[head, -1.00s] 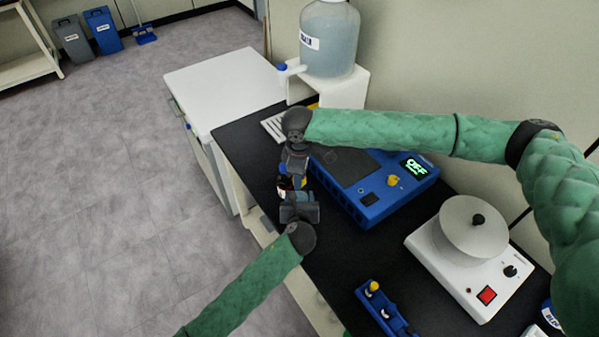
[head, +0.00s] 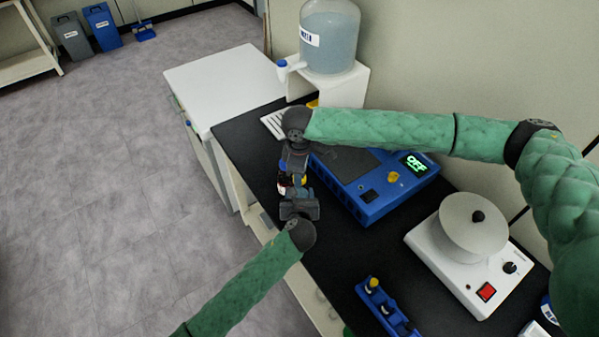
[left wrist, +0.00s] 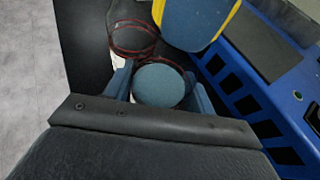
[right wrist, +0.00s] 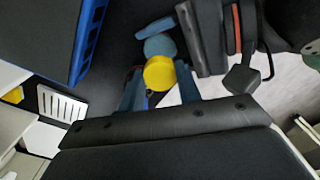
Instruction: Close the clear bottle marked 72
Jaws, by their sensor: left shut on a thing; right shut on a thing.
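My right gripper (head: 297,178) and left gripper (head: 298,194) meet nose to nose over the bench's left edge. In the right wrist view, the right gripper (right wrist: 159,85) is shut on a round yellow cap (right wrist: 158,73). A blue-grey disc (right wrist: 160,46) shows just beyond it. In the left wrist view, the left gripper (left wrist: 162,90) is shut on a round blue-grey piece (left wrist: 160,86); I cannot tell whether it is part of the clear bottle. A blue shape with a yellow edge (left wrist: 197,18) is just beyond. The grippers hide much; no 72 is readable.
A blue device (head: 372,196) with an "OFF" display stands right of the grippers. A white machine with a round bowl (head: 470,235) and a blue rack (head: 385,309) are nearer. A large carboy (head: 330,38) stands on a white stand at the back.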

